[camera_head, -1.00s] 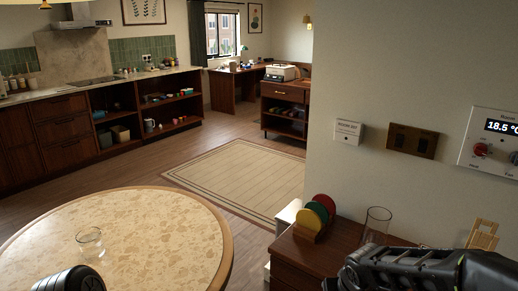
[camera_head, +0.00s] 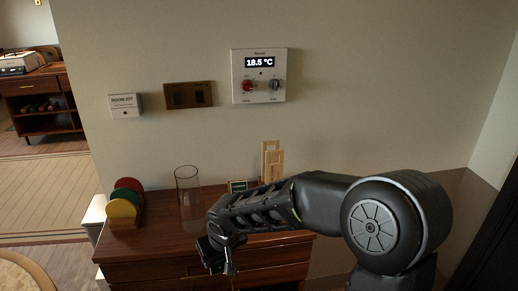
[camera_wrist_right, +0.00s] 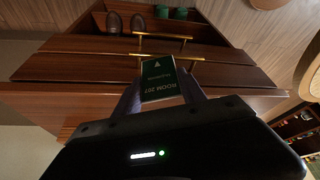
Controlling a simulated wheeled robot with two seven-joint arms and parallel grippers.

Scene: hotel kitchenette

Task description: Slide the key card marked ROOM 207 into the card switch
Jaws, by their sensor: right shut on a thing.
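The green key card marked ROOM 207 (camera_wrist_right: 160,78) is between the fingers of my right gripper in the right wrist view, its printed face showing. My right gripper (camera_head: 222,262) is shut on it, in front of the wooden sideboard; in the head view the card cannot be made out. A small white wall box with dark lettering (camera_head: 125,105), apparently the card switch, is on the wall at the upper left, well apart from the gripper. Its slot is too small to make out. My left gripper is not in view.
A bronze plate (camera_head: 190,95) and a thermostat reading 18.5 °C (camera_head: 258,76) are right of the white box. On the sideboard (camera_head: 160,243) stand a rack of coloured discs (camera_head: 125,203), a clear glass (camera_head: 188,186) and a wooden holder (camera_head: 271,160). The wall below the box is bare.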

